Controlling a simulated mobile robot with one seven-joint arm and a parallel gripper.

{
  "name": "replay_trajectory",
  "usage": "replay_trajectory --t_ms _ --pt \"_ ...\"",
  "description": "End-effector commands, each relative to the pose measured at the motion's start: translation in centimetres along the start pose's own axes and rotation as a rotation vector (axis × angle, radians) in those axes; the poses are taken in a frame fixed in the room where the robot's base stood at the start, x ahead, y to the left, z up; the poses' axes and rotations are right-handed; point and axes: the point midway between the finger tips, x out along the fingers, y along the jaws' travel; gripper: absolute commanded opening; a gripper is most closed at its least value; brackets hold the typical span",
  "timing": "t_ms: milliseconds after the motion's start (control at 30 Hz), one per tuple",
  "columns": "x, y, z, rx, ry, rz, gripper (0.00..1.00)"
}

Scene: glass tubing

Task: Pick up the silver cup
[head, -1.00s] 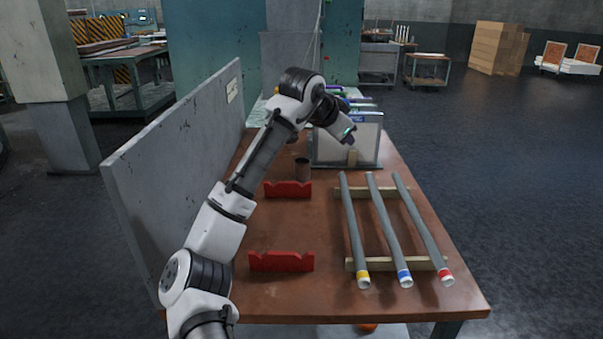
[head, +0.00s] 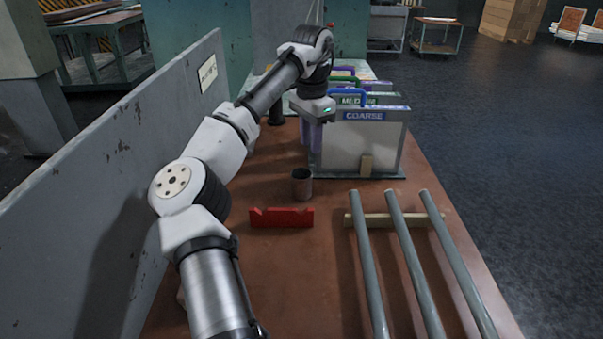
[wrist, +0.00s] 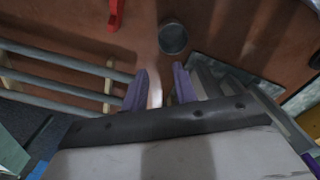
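The silver cup (head: 302,184) stands upright on the brown table, just behind a red notched holder. It looks dark grey, and its open mouth shows in the wrist view (wrist: 172,38). My gripper (head: 311,148) points down beside the panel marked COARSE, above and behind the cup. In the wrist view its two purple fingers (wrist: 161,78) are spread apart with nothing held between them. The cup lies beyond the fingertips, apart from them.
The red holder (head: 281,217) is close in front of the cup. Several grey tubes (head: 412,262) lie on wooden strips to the right. A grey partition (head: 120,160) runs along the left.

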Motion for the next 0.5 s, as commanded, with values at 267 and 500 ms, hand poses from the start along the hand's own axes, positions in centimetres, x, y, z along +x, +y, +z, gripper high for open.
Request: replay_trajectory --t_ms 267,500 --pt "3.4 0.0 0.1 0.000 -0.003 0.002 0.28" --pt "7.5 0.0 0.1 0.000 -0.002 0.000 0.28"
